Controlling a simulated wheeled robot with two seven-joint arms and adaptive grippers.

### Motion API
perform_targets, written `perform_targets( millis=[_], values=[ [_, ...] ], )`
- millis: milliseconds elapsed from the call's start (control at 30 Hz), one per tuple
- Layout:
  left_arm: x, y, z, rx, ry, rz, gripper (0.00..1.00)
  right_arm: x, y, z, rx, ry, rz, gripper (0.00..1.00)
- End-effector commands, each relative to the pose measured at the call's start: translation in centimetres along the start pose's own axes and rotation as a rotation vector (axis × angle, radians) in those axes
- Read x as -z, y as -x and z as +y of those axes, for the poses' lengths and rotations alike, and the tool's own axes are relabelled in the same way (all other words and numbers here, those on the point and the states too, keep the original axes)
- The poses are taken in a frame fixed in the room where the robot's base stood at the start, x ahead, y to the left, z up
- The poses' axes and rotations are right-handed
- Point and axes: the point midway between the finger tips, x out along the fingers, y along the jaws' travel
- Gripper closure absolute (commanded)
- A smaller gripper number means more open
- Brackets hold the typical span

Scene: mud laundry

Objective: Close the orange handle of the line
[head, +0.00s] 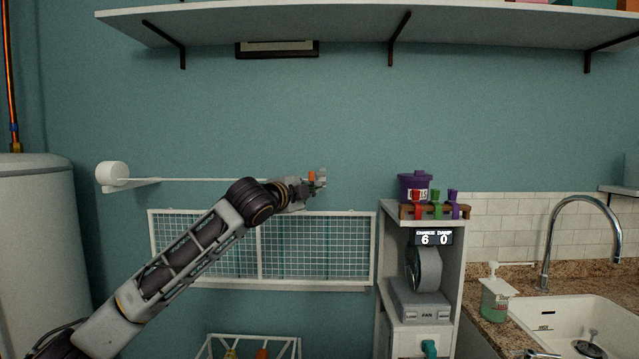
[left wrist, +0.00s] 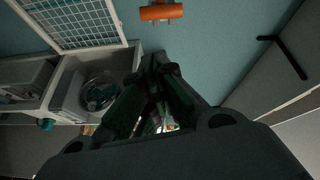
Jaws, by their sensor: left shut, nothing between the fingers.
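The orange handle (head: 312,175) sits on the wall at the right end of the thin white line (head: 215,180). The line runs from a round white reel (head: 112,175) on the left. My left gripper (head: 320,181) is shut and empty, right beside the handle in the head view. The left wrist view shows the orange handle (left wrist: 161,12) as a short bar at the top edge, beyond the shut fingertips (left wrist: 158,62) and apart from them. The gripper partly hides the handle's mount in the head view. My right gripper is out of view.
A white mesh rack (head: 262,284) is on the wall below the line. A shelf unit (head: 453,270) with a fan and colored clips stands to the right, beside the sink (head: 560,322). A long shelf (head: 340,24) hangs above. The wall between is clear.

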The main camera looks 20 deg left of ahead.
Motion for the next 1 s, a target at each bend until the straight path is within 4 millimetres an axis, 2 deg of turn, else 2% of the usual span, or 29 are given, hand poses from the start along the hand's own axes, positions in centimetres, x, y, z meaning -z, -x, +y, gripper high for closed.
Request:
perform_targets(
  millis=[100, 333, 767, 1000],
  values=[
    [0.4, -0.3, 0.0, 0.006, -0.088, 0.034, 1.00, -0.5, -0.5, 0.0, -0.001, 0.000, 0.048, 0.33],
    [1.1, -0.4, -0.2, 0.023, -0.195, 0.067, 1.00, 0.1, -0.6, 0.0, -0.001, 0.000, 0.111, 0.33],
    [1.1, -0.4, -0.2, 0.025, -0.205, 0.070, 1.00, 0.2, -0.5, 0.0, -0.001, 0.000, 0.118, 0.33],
    [1.2, -1.2, -0.3, 0.025, -0.204, 0.071, 1.00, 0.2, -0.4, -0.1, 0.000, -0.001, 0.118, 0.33]
  ],
)
